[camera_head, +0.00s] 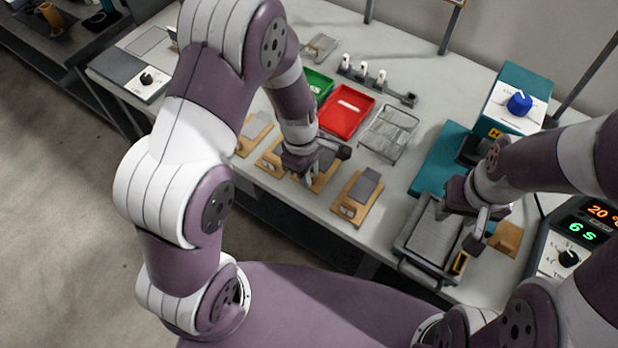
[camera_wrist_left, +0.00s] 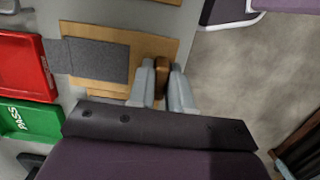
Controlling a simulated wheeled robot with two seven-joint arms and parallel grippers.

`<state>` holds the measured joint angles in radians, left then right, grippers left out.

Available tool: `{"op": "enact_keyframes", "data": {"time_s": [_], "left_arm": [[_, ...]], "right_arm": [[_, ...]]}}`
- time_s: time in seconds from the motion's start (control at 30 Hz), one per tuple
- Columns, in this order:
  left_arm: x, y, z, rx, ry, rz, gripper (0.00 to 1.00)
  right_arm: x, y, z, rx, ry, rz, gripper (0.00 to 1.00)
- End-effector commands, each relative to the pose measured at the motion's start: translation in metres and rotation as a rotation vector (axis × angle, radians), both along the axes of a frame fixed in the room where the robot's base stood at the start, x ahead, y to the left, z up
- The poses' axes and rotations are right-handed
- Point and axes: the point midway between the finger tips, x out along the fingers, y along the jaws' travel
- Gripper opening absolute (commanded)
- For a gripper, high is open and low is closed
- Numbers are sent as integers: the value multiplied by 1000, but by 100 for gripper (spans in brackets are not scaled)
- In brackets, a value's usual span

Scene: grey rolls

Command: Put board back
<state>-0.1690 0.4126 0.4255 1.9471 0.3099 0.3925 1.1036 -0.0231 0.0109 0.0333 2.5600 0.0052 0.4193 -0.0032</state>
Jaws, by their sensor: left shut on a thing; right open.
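Several tan wooden boards with grey pads line the front of the table. One stands at the right of the row (camera_head: 358,197), another at the left (camera_head: 254,133). My left gripper (camera_head: 304,174) is low over the middle of this row, its arm hiding part of the boards there. In the left wrist view the fingers (camera_wrist_left: 161,75) are shut on a brown block at the end of a tan board (camera_wrist_left: 150,50) with a grey pad (camera_wrist_left: 98,59). My right gripper (camera_head: 462,222) is open over a grey metal tray (camera_head: 437,240) at the right.
A red tray (camera_head: 345,112) and a green tray (camera_head: 320,84) lie behind the boards, with a wire rack (camera_head: 388,133) to their right. A teal device with a blue knob (camera_head: 519,102) stands at the back right. A display unit (camera_head: 580,235) is at the right edge.

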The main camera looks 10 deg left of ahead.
Motion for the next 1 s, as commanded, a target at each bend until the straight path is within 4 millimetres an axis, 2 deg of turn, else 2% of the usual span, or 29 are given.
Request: {"op": "enact_keyframes", "data": {"time_s": [0.07, 0.3, 0.6, 0.63, 0.7, 1.0], "left_arm": [[3, -1, -5, 0, 1, 0, 0], [2, 0, -43, 0, 1, -1, 0], [2, 0, -45, 0, 0, 0, 0], [2, 0, -44, 0, 0, 0, 29], [2, 0, -44, 0, 0, -1, 44], [3, 0, -39, 1, -1, -1, 44]], "right_arm": [[0, 0, 0, 0, 0, 0, 44], [0, 0, -5, 0, 0, 0, 44], [0, 0, -7, 0, 0, 0, 44], [0, 0, -6, 0, 0, 0, 44], [0, 0, -6, 0, 0, 0, 44], [0, 0, -3, 0, 0, 0, 44]]}}
